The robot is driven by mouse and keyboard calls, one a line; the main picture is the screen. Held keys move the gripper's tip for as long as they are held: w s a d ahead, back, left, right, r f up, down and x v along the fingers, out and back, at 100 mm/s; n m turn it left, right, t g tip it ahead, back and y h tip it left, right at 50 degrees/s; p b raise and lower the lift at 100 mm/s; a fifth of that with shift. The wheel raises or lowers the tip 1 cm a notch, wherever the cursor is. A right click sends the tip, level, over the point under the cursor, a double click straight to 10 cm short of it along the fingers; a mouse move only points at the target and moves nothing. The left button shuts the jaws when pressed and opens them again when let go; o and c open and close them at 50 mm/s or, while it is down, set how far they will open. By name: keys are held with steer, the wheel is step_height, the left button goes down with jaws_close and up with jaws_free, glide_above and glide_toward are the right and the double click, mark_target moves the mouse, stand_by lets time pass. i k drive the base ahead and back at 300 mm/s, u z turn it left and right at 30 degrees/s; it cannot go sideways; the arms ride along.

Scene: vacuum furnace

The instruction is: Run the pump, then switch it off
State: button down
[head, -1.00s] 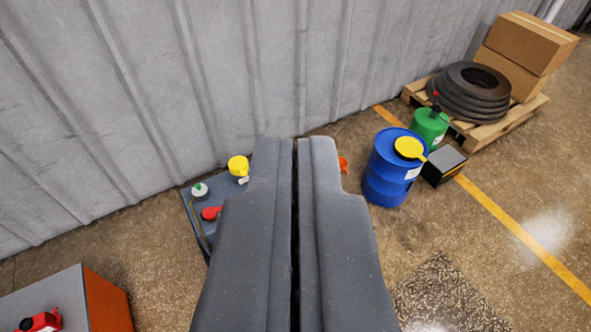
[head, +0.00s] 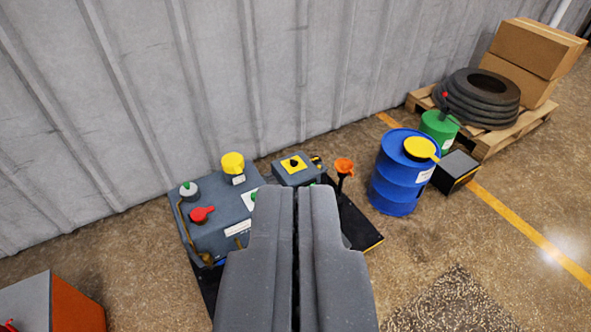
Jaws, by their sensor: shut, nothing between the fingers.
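A blue-grey unit (head: 212,240) stands on the floor against the wall, left of my gripper. I cannot tell for sure that it is the pump. It carries a yellow cap (head: 233,163), a red handle (head: 201,214) and a grey knob with a green top (head: 188,189). A smaller grey box (head: 285,177) beside it has a yellow plate with a black rotary knob (head: 294,162), like a switch. My gripper (head: 298,190) is shut and empty. It appears in front of the two units and hides part of the larger one and of the black base (head: 358,225).
An orange funnel (head: 344,167) stands right of the small box. A blue drum (head: 400,178), green can (head: 438,128) and dark box (head: 456,170) stand further right. A pallet (head: 487,142) holds tyres and cartons. An orange-sided cabinet (head: 75,305) is at lower left.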

mark_target(293, 164)
steer(key=z, duration=0.35)
steer(key=i, duration=1.9)
steer(key=u, duration=0.6)
